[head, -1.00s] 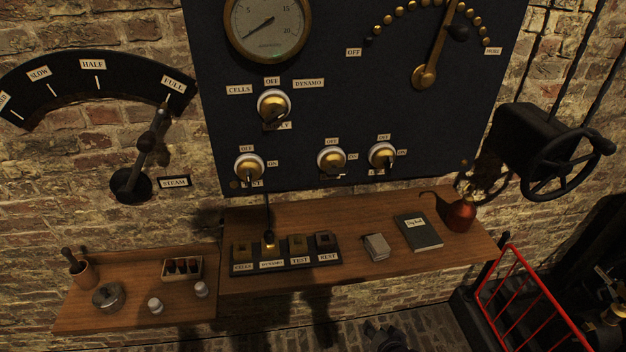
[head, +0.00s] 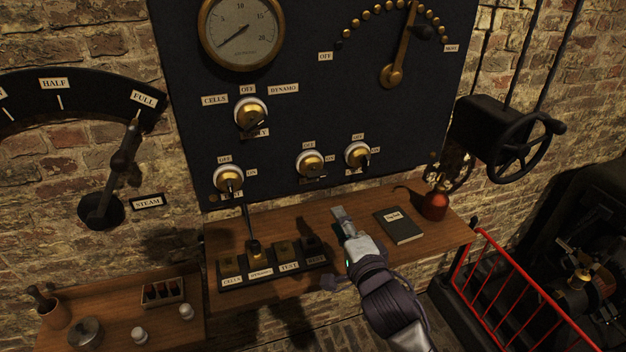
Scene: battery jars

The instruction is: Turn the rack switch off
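The dark panel (head: 290,110) carries three small brass rotary switches in its lower row: left (head: 229,178), middle (head: 310,163) and right (head: 358,155). Each has an OFF label above and an ON label at its right. The name labels below them are partly covered or too small to read, so I cannot tell which is the rack switch. Their handles point roughly downward or down to the right, not up at OFF. My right gripper (head: 342,214) is over the shelf, below the middle and right switches and apart from them. Its finger opening is unclear. My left gripper is out of view.
The wooden shelf (head: 285,222) holds a labelled socket block (head: 272,268), a dark book (head: 399,226) and a red oil can (head: 434,205). A larger selector (head: 250,113) sits higher on the panel. A red railing (head: 500,280) and handwheel (head: 526,150) are at right.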

